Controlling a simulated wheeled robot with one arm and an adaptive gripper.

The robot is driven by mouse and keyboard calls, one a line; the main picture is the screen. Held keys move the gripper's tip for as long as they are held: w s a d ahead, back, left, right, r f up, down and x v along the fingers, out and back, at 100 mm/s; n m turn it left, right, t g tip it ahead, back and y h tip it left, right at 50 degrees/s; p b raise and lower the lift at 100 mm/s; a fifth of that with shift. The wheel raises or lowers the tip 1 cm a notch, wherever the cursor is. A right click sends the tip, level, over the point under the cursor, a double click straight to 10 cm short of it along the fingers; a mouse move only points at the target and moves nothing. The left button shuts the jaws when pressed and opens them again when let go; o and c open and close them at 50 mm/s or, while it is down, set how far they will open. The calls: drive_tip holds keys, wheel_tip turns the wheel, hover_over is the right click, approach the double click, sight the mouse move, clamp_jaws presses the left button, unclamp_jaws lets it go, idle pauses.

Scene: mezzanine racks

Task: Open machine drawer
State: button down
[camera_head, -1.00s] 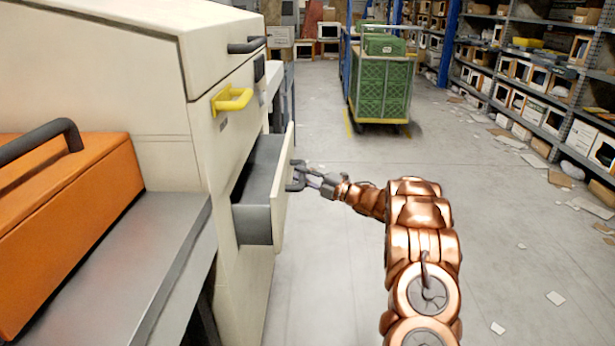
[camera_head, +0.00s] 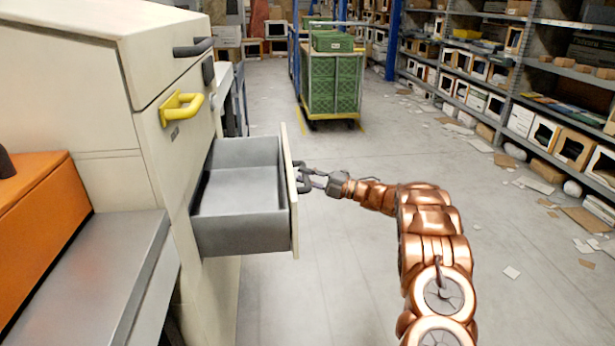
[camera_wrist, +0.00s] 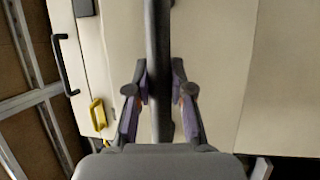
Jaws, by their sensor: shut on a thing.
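The machine (camera_head: 95,75) is a cream cabinet at the left of the head view. Its grey drawer (camera_head: 240,232) stands well out, and the inside looks empty. The drawer's cream front panel (camera_head: 290,190) faces right and carries a dark bar handle (camera_head: 298,176). My gripper (camera_head: 307,180) is at this handle, shut on it. In the wrist view the dark handle (camera_wrist: 159,60) runs upright between my two fingers (camera_wrist: 160,105), with the cream panel behind it. The fingertips are small and partly hidden in the head view.
A yellow handle (camera_head: 181,107) and a dark handle (camera_head: 193,47) sit on the machine above the drawer. A metal bench with an orange box (camera_head: 40,215) is at the left. A cart with green crates (camera_head: 333,85) stands behind. The floor right of the drawer is mostly clear, with scattered paper.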

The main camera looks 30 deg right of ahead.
drive_tip(key=c, duration=1)
unclamp_jaws()
drive_tip(key=v, duration=1.2)
